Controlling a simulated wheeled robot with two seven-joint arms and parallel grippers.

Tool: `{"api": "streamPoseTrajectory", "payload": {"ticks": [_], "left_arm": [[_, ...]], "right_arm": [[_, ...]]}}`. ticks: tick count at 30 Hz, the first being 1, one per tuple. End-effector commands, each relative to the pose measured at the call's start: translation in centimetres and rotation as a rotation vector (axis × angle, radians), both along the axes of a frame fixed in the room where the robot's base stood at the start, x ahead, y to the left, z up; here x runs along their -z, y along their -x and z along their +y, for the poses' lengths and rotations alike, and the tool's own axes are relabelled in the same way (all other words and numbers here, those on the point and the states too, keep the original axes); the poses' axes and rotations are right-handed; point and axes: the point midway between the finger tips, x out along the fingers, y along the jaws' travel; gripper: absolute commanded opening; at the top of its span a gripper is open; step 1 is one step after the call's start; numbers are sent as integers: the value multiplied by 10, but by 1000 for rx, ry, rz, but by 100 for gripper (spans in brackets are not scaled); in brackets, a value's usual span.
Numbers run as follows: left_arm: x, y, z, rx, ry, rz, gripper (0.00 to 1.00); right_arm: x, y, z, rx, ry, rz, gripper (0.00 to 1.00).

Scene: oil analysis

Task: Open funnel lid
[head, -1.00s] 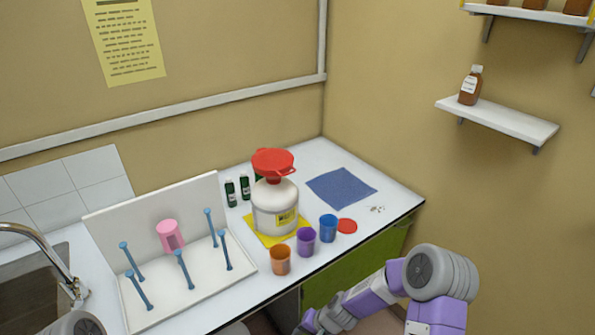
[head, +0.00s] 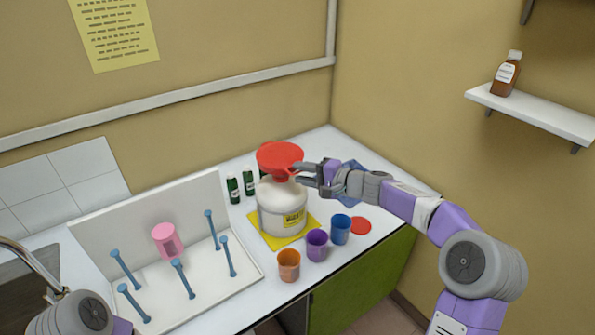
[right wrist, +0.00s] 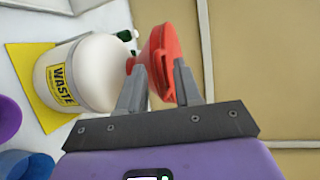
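The red funnel (head: 279,156), its lid down over it, stands on the neck of a white waste canister (head: 283,208). In the right wrist view the funnel (right wrist: 160,55) lies sideways, with the canister (right wrist: 80,75) to its left. My right gripper (head: 300,175) is at the funnel's right side. In the right wrist view its two fingers (right wrist: 158,80) are apart, with the red funnel's rim between or just beyond them. I cannot tell whether they touch it. Only a shoulder part of my left arm shows at the lower left; the left gripper is out of view.
The canister stands on a yellow mat (head: 265,234). Orange (head: 289,266), purple (head: 317,245) and blue (head: 340,229) cups stand in front, near a red disc (head: 361,226). Dark bottles (head: 233,188) stand behind. A white rack with blue pegs (head: 130,303) is at the left.

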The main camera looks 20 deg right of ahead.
Motion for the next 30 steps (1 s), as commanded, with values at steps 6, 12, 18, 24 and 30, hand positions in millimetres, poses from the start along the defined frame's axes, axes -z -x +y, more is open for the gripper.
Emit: {"api": "streamPoseTrajectory", "payload": {"ticks": [6, 12, 18, 24, 30], "left_arm": [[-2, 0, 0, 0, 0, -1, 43], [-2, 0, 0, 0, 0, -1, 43], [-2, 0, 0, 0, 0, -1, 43], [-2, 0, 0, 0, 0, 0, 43], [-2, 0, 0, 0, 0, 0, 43]], "right_arm": [[4, -13, 12, 1, 2, 1, 34], [5, -14, 13, 2, 2, 1, 34], [5, -14, 13, 1, 2, 1, 14], [6, -14, 13, 1, 3, 4, 0], [8, -14, 13, 1, 3, 8, 0]]}}
